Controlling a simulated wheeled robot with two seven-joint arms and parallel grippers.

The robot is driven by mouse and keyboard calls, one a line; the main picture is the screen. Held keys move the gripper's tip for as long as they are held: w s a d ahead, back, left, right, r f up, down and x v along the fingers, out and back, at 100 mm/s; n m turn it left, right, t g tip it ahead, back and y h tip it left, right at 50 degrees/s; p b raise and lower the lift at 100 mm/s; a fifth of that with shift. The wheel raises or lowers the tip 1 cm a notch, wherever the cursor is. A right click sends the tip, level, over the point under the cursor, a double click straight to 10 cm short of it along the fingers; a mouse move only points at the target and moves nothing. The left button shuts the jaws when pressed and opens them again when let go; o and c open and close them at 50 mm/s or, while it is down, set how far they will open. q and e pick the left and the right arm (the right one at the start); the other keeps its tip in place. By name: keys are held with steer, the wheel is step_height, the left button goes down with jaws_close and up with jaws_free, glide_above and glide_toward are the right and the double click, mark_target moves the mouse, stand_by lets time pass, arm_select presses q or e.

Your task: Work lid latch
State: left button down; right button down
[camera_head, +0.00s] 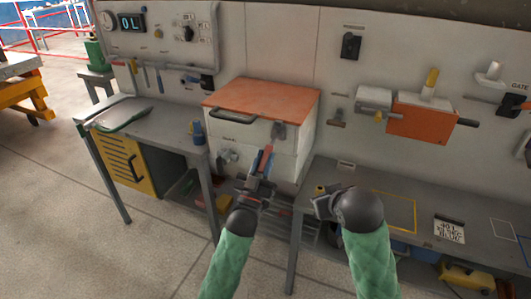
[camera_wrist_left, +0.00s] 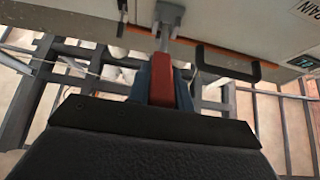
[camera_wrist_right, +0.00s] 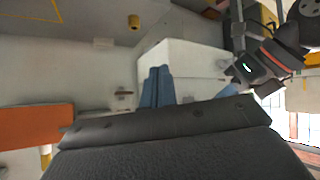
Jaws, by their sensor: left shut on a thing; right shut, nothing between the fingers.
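A white box (camera_head: 299,160) with an orange lid (camera_head: 262,98) stands in the middle of the head view; the lid lies flat on top. A black handle (camera_head: 232,121) is on its front, and it also shows in the left wrist view (camera_wrist_left: 228,66). A grey latch (camera_head: 279,131) sits to the right of the handle. My left gripper (camera_head: 265,160) is in front of the box, shut on the red latch lever (camera_wrist_left: 161,82), which hangs from the grey latch piece (camera_wrist_left: 168,13). My right gripper (camera_head: 323,202) is shut and empty, apart from the box; its blue fingers (camera_wrist_right: 157,86) are together.
A grey bench (camera_head: 150,124) with a yellow cabinet (camera_head: 126,160) is at left. Another grey bench (camera_head: 385,190) at right bears a yellow-outlined square and a printed card (camera_head: 449,229). An orange wall unit (camera_head: 423,118) hangs above it. Dark grating lies low between the benches.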

steer(key=w+a+r+n+t+y, duration=0.1)
steer(key=w+a+r+n, duration=0.2)
steer(key=r, duration=0.7)
steer(key=w+a+r+n+y, duration=0.1)
steer(key=w+a+r+n, duration=0.15)
steer(key=a+r, duration=0.6)
steer(key=w+a+r+n+t+y, duration=0.1)
steer(key=w+a+r+n, duration=0.15)
steer(key=r, duration=0.95)
steer(key=n+g+h, duration=0.1)
steer(key=g+h, duration=0.2)
steer(key=g, duration=0.6)
glide_above(263, 161)
steer(key=s, duration=0.2)
steer(key=f, duration=2.2)
steer(key=shift+w+d+f, duration=0.15)
steer(key=shift+d, duration=0.15)
steer(key=shift+w+d+f, duration=0.1)
steer(key=shift+w+f, duration=0.3)
steer(key=shift+f, duration=0.35)
